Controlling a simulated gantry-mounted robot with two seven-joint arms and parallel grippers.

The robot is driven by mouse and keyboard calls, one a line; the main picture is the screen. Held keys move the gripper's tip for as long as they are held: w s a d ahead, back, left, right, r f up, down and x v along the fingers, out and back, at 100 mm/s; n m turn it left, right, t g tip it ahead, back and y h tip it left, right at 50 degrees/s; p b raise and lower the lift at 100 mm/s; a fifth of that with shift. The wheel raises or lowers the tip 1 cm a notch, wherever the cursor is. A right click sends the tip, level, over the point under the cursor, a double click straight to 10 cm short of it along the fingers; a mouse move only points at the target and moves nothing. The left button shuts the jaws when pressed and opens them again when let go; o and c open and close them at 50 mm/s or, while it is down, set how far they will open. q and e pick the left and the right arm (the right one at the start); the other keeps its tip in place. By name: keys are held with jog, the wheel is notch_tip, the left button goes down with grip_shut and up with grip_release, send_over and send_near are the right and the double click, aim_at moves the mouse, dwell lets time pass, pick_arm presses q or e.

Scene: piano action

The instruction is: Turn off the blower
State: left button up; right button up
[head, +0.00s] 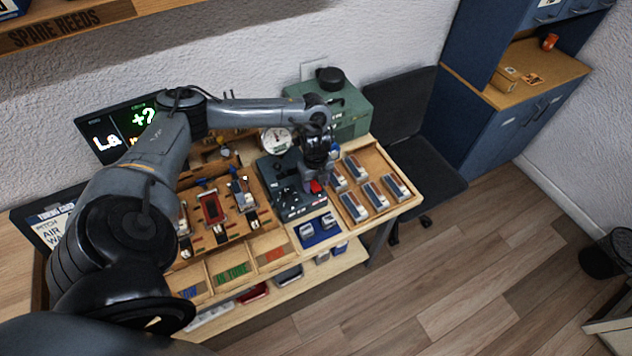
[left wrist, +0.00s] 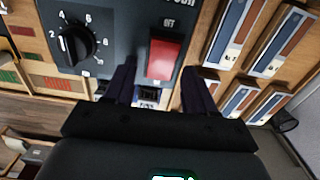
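A dark control box (head: 286,178) stands on the bench and carries a red switch (head: 316,186). In the left wrist view the red rocker switch (left wrist: 163,58) has the label "OFF" (left wrist: 168,23) at its upper end. A black dial (left wrist: 76,45) with numbers sits to its left. My left gripper (left wrist: 158,88) is over the box, its two dark fingers apart on either side of the switch's lower end, with nothing between them. Whether a finger touches the box cannot be told. In the head view the left gripper (head: 315,172) partly hides the switch. My right gripper is not in view.
A green case (head: 352,112) with a black round cap stands behind the box, beside a round gauge (head: 275,141). A wooden tray (head: 384,167) of several reed-like blocks lies right of the box. Wooden bins (head: 232,273) are at front left. A black chair (head: 412,130) stands at right.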

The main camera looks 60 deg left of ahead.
pick_arm(q)
jog(key=c, duration=0.9)
jog(key=shift+a+h, duration=0.2)
jog(key=shift+h, duration=0.4)
jog(key=shift+c, duration=0.2)
jog(key=shift+a+r+h, duration=0.1)
jog(key=shift+a+h, duration=0.1)
jog(key=shift+h, duration=0.7)
jog(key=o, duration=1.1)
jog(key=shift+c, duration=0.2)
jog(key=shift+r, duration=0.1)
